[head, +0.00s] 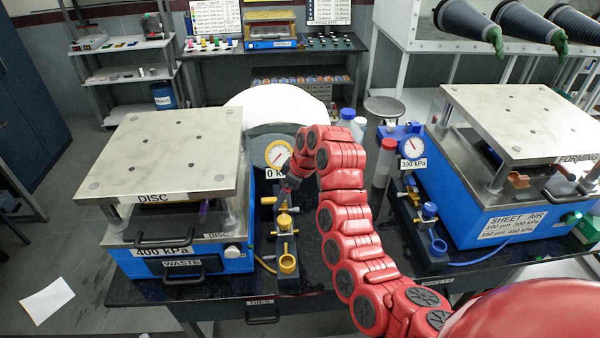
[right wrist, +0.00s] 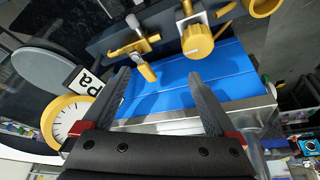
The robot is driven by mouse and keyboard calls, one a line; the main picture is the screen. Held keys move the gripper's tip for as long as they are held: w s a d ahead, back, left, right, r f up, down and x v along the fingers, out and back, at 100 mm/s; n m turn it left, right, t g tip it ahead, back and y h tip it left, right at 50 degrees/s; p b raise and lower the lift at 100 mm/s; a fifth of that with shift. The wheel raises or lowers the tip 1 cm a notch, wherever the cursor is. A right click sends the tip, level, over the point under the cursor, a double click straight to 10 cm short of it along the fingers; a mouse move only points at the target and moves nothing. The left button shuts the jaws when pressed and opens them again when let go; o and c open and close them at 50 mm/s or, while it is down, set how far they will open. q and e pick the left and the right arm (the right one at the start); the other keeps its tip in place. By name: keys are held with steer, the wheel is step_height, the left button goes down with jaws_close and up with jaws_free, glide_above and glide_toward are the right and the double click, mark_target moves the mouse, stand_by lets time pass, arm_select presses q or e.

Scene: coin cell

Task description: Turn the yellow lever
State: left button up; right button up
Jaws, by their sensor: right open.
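The yellow lever (head: 268,200) is a short handle on the dark valve block beside the left blue press, just below the round gauge. In the right wrist view the lever (right wrist: 147,73) shows between the fingertips, nearer the left finger. My right gripper (head: 287,190) comes down over the valve block close to the lever, and the arm hides part of this area. In the right wrist view the gripper (right wrist: 158,76) is open, with nothing held. I cannot tell whether a finger touches the lever. My left gripper is not in view.
A yellow knob (head: 284,221) and a yellow cup (head: 287,264) sit on the same block, nearer the front. The gauge (head: 278,154) stands just behind. The DISC press (head: 165,160) is close on the left. The SHEET AIR press (head: 510,215) stands farther right.

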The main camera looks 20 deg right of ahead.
steer(key=p+v, duration=0.1)
steer(key=v, duration=1)
steer(key=shift+r, duration=0.3)
steer(key=shift+f, duration=0.1)
